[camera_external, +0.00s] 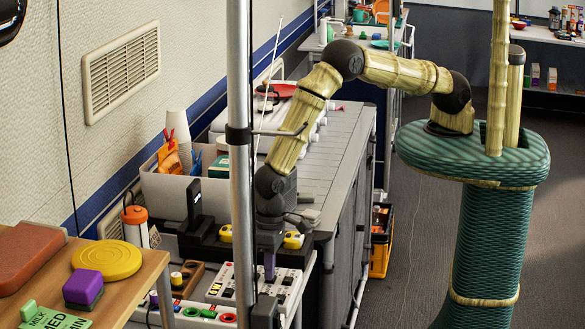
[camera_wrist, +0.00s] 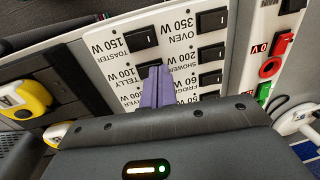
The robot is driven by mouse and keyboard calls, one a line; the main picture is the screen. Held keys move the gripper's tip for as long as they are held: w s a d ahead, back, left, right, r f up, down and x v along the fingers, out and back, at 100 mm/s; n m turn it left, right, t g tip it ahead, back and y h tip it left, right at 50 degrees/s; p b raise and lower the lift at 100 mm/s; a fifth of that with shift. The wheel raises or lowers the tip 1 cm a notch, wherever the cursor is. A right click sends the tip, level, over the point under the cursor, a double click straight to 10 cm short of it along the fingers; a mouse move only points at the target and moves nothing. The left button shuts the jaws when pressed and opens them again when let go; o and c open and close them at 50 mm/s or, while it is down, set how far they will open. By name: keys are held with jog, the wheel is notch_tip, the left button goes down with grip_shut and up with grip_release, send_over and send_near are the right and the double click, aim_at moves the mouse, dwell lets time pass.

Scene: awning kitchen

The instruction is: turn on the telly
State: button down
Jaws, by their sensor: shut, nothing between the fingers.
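A white switch panel (camera_wrist: 183,47) fills the middle of the wrist view, with black rocker switches and printed labels. The TELLY label (camera_wrist: 122,88), marked 100 W, is left of my fingertips. Its black switch (camera_wrist: 149,70) is mostly hidden behind my purple fingers. My gripper (camera_wrist: 157,72) is shut and empty, its tips at or just over that switch; I cannot tell whether they touch. In the external view my gripper (camera_external: 270,276) points down at the panel (camera_external: 229,284). The switch's position cannot be read.
The TOASTER switch (camera_wrist: 140,37), OVEN switch (camera_wrist: 212,19) and SHOWER switch (camera_wrist: 212,51) lie close around. A box with red and green buttons (camera_external: 207,313) stands in front of the panel. Yellow-and-black items (camera_external: 293,240) sit behind it. A grey pole (camera_external: 241,160) crosses the external view.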

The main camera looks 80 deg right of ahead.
jog(key=shift+d+f, duration=0.1)
jog(key=shift+d, duration=0.75)
jog(key=shift+a, duration=0.1)
jog(key=shift+r+p, duration=0.35)
notch_tip(320, 180, up, 13)
jog(key=d+b, duration=0.1)
jog(key=shift+d+r, duration=0.2)
jog(key=shift+d, duration=0.2)
dwell(0.4)
